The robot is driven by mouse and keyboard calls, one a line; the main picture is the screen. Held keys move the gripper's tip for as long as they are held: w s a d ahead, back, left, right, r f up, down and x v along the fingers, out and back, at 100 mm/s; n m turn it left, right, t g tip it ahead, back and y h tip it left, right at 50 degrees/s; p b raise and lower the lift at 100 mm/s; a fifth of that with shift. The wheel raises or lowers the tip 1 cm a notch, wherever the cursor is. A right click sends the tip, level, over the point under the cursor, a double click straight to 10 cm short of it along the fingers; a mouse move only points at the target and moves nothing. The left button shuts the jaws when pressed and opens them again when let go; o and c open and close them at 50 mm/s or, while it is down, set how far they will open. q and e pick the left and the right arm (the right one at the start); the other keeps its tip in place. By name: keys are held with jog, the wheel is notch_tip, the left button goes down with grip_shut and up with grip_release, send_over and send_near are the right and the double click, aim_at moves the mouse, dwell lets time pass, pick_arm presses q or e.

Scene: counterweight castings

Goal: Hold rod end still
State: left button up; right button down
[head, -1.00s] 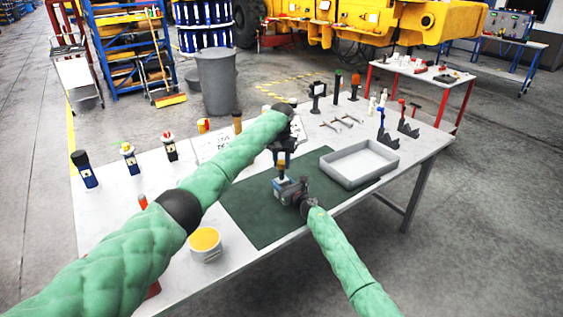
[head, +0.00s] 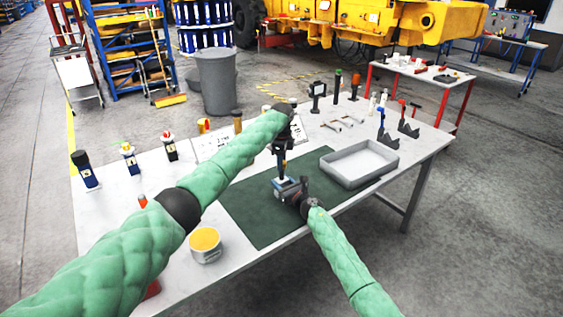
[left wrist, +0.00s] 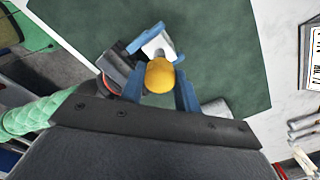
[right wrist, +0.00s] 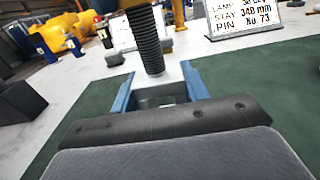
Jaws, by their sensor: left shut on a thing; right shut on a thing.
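A yellow-topped part with a black threaded shank stands upright; its round yellow top (left wrist: 160,76) shows in the left wrist view, its thread (right wrist: 152,45) in the right wrist view. My left gripper (head: 282,166) reaches down from above and is shut on the yellow top. My right gripper (head: 284,188) is low over the green mat (head: 252,210), shut on a pale grey metal piece, seemingly the rod end (right wrist: 165,92). The thread's lower tip is just above or at this piece; I cannot tell whether they touch.
A tub with yellow contents (head: 205,244) is at the table's front edge.

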pick_arm(q)
jog(key=m, duration=0.4)
jog(key=shift+w+a+r, duration=0.1)
jog(key=m, duration=1.1)
jog(key=shift+m, duration=0.3)
jog(key=m, duration=0.4)
jog(key=o, duration=1.1)
jog(key=shift+r, duration=2.15)
